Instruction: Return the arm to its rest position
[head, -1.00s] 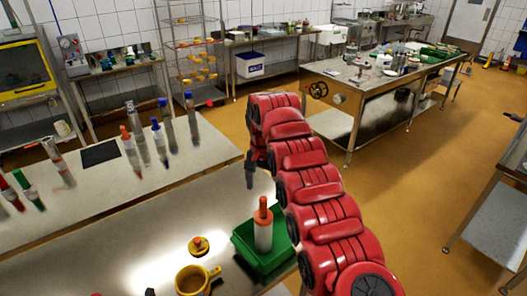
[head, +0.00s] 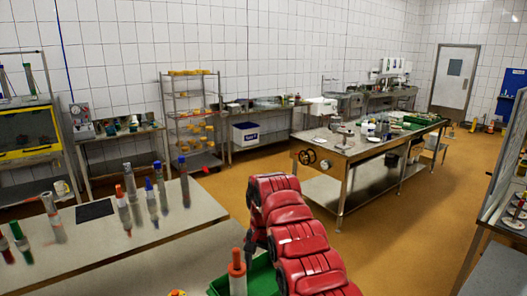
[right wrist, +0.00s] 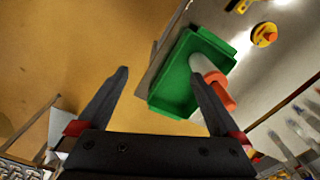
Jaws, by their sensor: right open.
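My right arm (head: 290,228) is red and reaches forward from the lower right in the head view. Its gripper (head: 249,242) hangs down at the arm's far end, beside an orange-capped bottle (head: 237,268). In the right wrist view the two dark fingers (right wrist: 158,76) are spread apart with nothing between them. The green tray (right wrist: 180,85) with the bottle (right wrist: 207,75) in it lies beyond the fingers, partly behind the right one. The tray also shows in the head view (head: 262,275), partly hidden by my arm. My left gripper is out of view.
A steel counter (head: 165,235) on the left carries several capped tubes and a dark flat pad (head: 94,210). A steel workbench (head: 350,145) with tools stands at the back right. A wire rack (head: 190,110) stands by the wall. Open orange floor lies right of my arm.

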